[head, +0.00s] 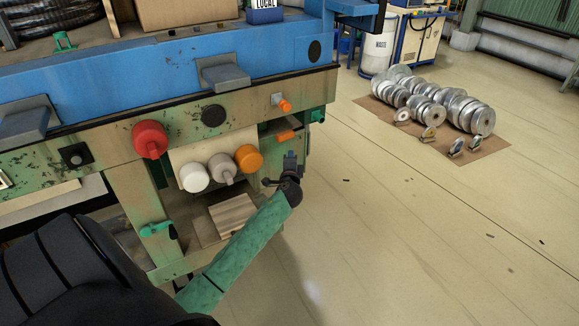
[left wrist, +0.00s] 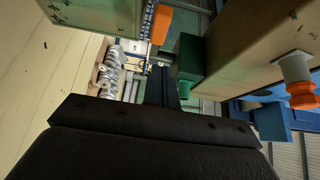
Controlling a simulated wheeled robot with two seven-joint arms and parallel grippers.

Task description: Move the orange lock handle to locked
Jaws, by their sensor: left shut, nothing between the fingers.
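The orange lock handle (head: 287,136) is a short bar at the right end of the machine's front, slanting slightly upward to the right. In the left wrist view an orange block (left wrist: 160,22) at the top looks like the same handle. My left gripper (head: 291,158) is shut and empty, just below the handle in the head view, with a gap between them. Its dark fingers (left wrist: 163,85) point ahead in the left wrist view and do not appear to touch the handle. My right gripper is not in view.
An orange-tipped knob (head: 285,105) with a pale base sits above the handle. White, grey and orange round buttons (head: 222,168) and a red knob (head: 150,139) are left of it. A green part (left wrist: 190,58) lies close to my fingers. Open floor lies to the right.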

